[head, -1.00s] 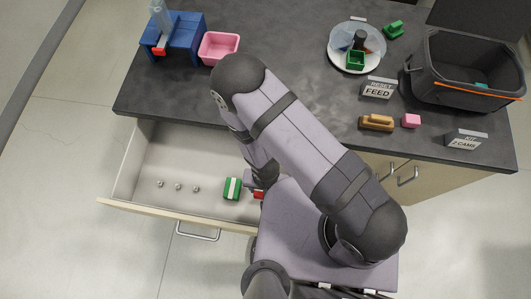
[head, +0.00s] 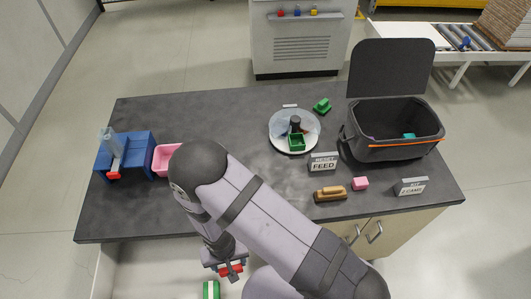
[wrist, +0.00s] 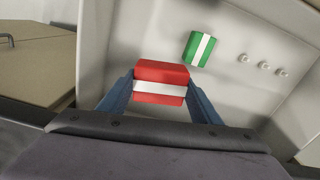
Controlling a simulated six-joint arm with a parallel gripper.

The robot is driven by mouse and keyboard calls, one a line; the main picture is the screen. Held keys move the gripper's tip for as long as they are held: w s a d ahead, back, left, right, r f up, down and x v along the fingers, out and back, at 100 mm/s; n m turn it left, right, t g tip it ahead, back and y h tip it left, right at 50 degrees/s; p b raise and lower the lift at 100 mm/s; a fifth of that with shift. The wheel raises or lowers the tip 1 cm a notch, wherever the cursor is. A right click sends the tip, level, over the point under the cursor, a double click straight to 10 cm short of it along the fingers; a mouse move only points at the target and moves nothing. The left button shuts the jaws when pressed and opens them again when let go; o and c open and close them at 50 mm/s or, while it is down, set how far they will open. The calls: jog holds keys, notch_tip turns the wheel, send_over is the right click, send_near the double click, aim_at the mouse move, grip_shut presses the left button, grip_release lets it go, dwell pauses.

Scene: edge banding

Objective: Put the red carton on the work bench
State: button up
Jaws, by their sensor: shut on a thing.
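The red carton (wrist: 161,72), red with a white band, is between the two blue fingers of my gripper (wrist: 160,98) in the wrist view. My gripper is shut on it. In the head view my gripper (head: 231,268) and the red carton (head: 232,269) show at the front edge of the work bench (head: 230,115), and my arm hides part of them. The carton appears above the drawer floor in the wrist view; its exact height is hard to tell. The bench top is dark grey.
A green carton with a white band (wrist: 199,49) and several small metal parts (wrist: 263,65) lie in the open drawer (wrist: 225,75). The front middle is partly clear.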

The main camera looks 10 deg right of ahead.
jog(key=w+a+r+n+p, duration=0.1)
jog(key=w+a+r, duration=0.1)
jog(key=w+r, duration=0.15)
jog(key=w+a+r+p, duration=0.1)
jog(key=w+a+r, duration=0.1)
jog(key=r, duration=0.3)
jog(key=w+d+r+m+b, duration=0.1)
jog(key=w+d+r, duration=0.2)
jog(key=w+d, duration=0.25)
jog(key=w+d+r+b, duration=0.2)
jog(key=w+d+r, duration=0.25)
jog(key=d, duration=0.25)
jog(key=w+d+r+m+b, duration=0.1)
jog(key=d+r, duration=0.1)
jog(key=d, duration=0.5)
jog(key=w+d+r+m+b, duration=0.1)
jog(key=d+r, duration=0.2)
jog(key=d, duration=0.5)
jog(key=w+a+f+m+b, duration=0.1)
jog(key=a+f+m+b, duration=0.2)
jog(key=a+m, duration=0.3)
jog(key=m+b, duration=0.1)
jog(key=m, duration=0.1)
jog(key=shift+w+m+b, duration=0.2)
jog(key=shift+m+b, duration=0.15)
jog(key=shift+m, duration=0.05)
jog(key=shift+f, duration=0.1)
jog(key=shift+f+p, duration=1.2)
jog(key=shift+f, duration=3.8)
